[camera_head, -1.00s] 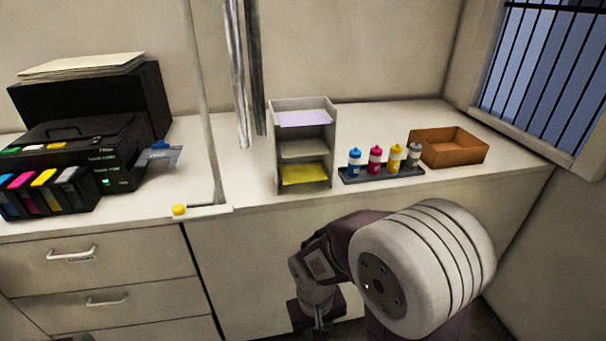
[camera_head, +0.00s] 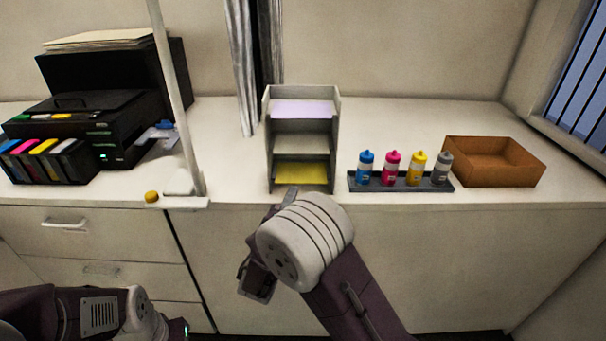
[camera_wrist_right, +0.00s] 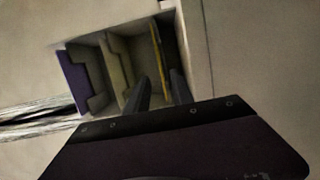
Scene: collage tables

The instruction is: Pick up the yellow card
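The yellow card (camera_head: 302,173) lies flat in the lowest compartment of the white three-level shelf (camera_head: 268,145). In the right wrist view, turned on its side, the yellow card (camera_wrist_right: 158,55) shows as a thin strip inside the shelf (camera_wrist_right: 195,45). My right gripper (camera_wrist_right: 160,90) is open, with its two fingers apart and pointing at the card's compartment; nothing is between them. In the head view my right gripper (camera_head: 287,197) is mostly hidden behind my own arm, just in front of the shelf's lower front. My left arm shows at the bottom left, its fingers out of view.
A lilac card (camera_head: 303,108) lies on the shelf's top level. Right of the shelf stand a tray (camera_head: 400,187) with several colored bottles and an empty brown box (camera_head: 492,160). A pole (camera_head: 173,95) and a printer (camera_head: 85,125) are to the left.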

